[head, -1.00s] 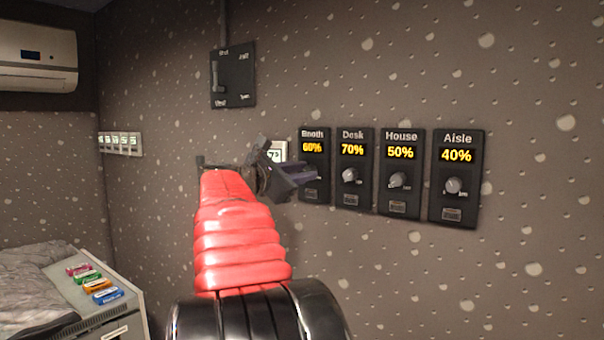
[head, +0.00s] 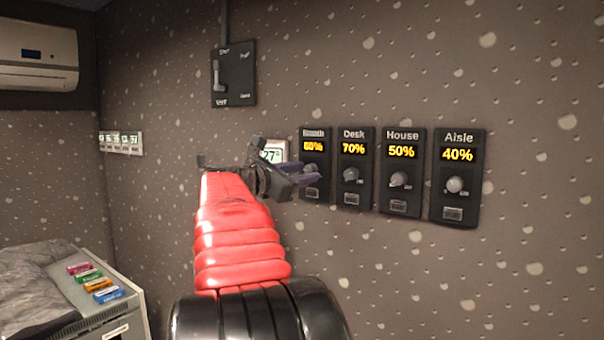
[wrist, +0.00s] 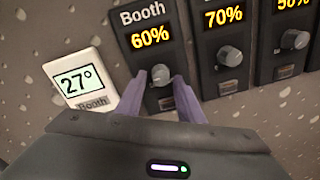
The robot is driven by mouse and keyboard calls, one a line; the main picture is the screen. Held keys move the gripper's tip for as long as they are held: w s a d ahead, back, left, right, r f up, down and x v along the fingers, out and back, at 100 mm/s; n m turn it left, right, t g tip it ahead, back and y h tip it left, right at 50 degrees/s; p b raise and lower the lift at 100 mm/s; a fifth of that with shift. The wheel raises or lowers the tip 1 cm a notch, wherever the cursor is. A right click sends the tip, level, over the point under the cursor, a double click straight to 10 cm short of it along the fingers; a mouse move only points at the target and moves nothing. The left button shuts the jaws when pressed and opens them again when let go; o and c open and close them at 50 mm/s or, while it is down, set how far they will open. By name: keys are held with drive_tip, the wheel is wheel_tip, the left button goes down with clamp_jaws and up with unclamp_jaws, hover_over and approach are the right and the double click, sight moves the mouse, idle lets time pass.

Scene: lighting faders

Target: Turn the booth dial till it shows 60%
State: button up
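The booth dial panel (head: 315,194) is black and hangs at the left end of the row of dials. Its yellow display reads 60% in the wrist view (wrist: 150,36). Its round grey knob (wrist: 161,75) sits below the display. My gripper (wrist: 160,82) is open, with one purple finger on each side of the knob. Small gaps show between the fingertips and the knob, so it appears not to be gripped. In the head view, my gripper (head: 318,174) partly covers the knob.
Dials to the right read Desk 70% (head: 353,147), House 50% (head: 401,151) and Aisle 40% (head: 457,154). A white thermostat (wrist: 79,80) showing 27° is close on the left. A black lever switch (head: 233,74) is above left. Bare wall lies below the dials.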

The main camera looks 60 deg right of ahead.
drive_tip(key=shift+o, duration=0.6)
drive_tip(key=shift+r, duration=0.1)
drive_tip(key=shift+w+a+r, duration=0.1)
drive_tip(key=shift+a, duration=0.4)
drive_tip(key=v, duration=1.3)
drive_tip(key=shift+d, duration=0.1)
